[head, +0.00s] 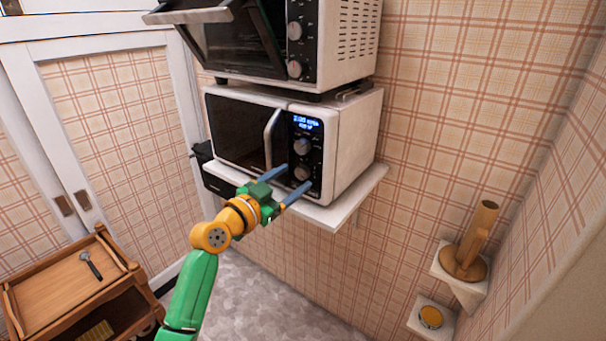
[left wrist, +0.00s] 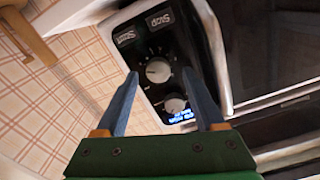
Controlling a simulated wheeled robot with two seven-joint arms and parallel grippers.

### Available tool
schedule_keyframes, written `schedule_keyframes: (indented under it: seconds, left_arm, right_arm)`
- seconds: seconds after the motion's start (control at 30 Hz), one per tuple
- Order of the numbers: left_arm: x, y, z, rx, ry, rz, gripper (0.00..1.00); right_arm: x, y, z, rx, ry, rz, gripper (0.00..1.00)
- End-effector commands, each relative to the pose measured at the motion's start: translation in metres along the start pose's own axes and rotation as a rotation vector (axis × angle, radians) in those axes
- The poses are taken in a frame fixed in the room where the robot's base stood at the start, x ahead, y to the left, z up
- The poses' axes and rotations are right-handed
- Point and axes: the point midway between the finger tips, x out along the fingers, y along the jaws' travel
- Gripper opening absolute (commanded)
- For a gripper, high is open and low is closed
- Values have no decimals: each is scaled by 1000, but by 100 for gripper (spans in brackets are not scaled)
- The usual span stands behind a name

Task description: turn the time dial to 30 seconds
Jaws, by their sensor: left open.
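The lower microwave (head: 240,128) stands on a white wall shelf, its door shut and its blue display (head: 307,123) lit; the digits are too small to read surely. Its black panel has an upper dial (head: 302,147) below the display and a lower dial (head: 302,173). I cannot read which one is the time dial. My left gripper (head: 295,176) is open and empty in front of the panel. In the left wrist view, upside down, its fingers (left wrist: 160,75) lie either side of the lower dial (left wrist: 158,71); contact cannot be told. The upper dial (left wrist: 175,104) shows nearer the display.
The white shelf (head: 335,212) juts out under the lower one. A wooden cart (head: 60,290) is at lower left. Small wall shelves with a wooden holder (head: 468,255) and a yellow round item (head: 431,317) are at right.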

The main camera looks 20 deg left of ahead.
Motion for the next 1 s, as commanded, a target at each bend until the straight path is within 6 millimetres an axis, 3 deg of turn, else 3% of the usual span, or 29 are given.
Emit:
schedule_keyframes:
  seconds: [0.2, 0.43, 0.47, 0.7, 1.0]
  left_arm:
    - [17, 1, 1, -1, -1, 1, 70]
    - [18, 1, 2, 0, -2, 0, 70]
    - [18, 1, 2, 0, -2, 0, 65]
    - [17, 0, 2, 0, -2, 0, 0]
    - [17, 0, 1, -25, -2, -1, 0]
  right_arm:
    - [-3, -1, -1, 0, 1, -1, 0]
    - [-2, -1, -1, 0, 1, -1, 0]
    - [-2, -1, -1, 0, 1, -1, 0]
    - [-2, -1, -1, 0, 1, -1, 0]
    - [-3, -1, -1, 0, 1, -1, 0]
